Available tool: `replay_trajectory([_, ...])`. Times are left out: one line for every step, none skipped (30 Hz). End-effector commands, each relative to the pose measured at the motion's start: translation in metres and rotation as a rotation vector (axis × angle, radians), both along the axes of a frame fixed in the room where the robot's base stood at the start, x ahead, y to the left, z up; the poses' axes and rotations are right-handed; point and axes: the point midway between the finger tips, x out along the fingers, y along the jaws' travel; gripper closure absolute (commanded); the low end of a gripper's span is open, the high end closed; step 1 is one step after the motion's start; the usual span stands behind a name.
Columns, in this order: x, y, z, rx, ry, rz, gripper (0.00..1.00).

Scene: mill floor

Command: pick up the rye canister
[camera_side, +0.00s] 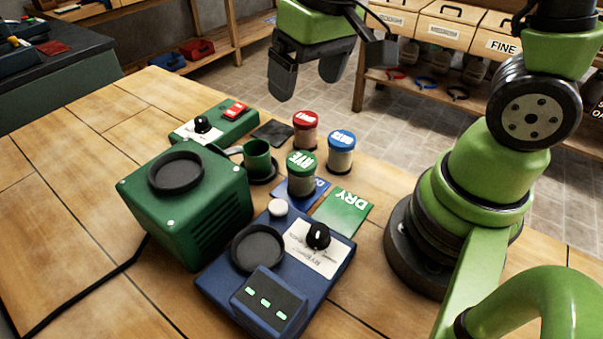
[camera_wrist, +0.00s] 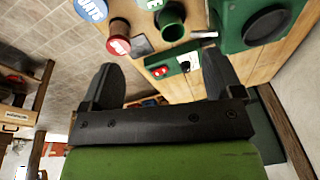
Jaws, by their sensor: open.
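My gripper (camera_side: 306,88) is open and empty, high above the table and beyond the canisters in the side view. In the wrist view my gripper (camera_wrist: 160,60) has its two dark fingers spread wide, with no canister between them.
A red-lidded canister (camera_side: 304,138) and a blue-lidded one (camera_side: 341,158) stand close behind the rye canister. A green cup (camera_side: 257,160) is at its left. A green mill (camera_side: 200,205), a blue device (camera_side: 260,290) and a green DRY card (camera_side: 343,212) are nearby.

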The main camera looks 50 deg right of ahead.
Motion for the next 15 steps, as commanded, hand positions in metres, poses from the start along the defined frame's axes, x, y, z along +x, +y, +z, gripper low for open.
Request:
replay_trajectory([0.005, 0.001, -0.018, -0.015, 0.049, 0.021, 0.14])
replay_trajectory([0.008, 0.001, -0.028, -0.022, 0.071, 0.032, 0.14])
replay_trajectory([0.011, 0.001, -0.039, -0.03, 0.097, 0.046, 0.14])
replay_trajectory([0.013, 0.002, -0.048, -0.037, 0.113, 0.056, 0.14])
replay_trajectory([0.014, 0.002, -0.055, -0.042, 0.13, 0.065, 0.14])
replay_trajectory([0.015, 0.002, -0.064, -0.048, 0.148, 0.077, 0.14])
replay_trajectory([0.016, 0.002, -0.07, -0.052, 0.161, 0.084, 0.14])
replay_trajectory([0.016, 0.002, -0.075, -0.055, 0.17, 0.09, 0.14])
replay_trajectory([0.017, 0.002, -0.08, -0.058, 0.18, 0.097, 0.14])
replay_trajectory([0.017, 0.003, -0.084, -0.06, 0.186, 0.101, 0.14])
replay_trajectory([0.017, 0.003, -0.086, -0.061, 0.191, 0.103, 0.14])
replay_trajectory([0.016, 0.003, -0.091, -0.063, 0.196, 0.106, 0.14])
replay_trajectory([0.017, 0.003, -0.094, -0.064, 0.198, 0.107, 0.14])
replay_trajectory([0.016, 0.003, -0.098, -0.063, 0.201, 0.108, 0.14])
replay_trajectory([0.016, 0.003, -0.104, -0.064, 0.202, 0.108, 0.14])
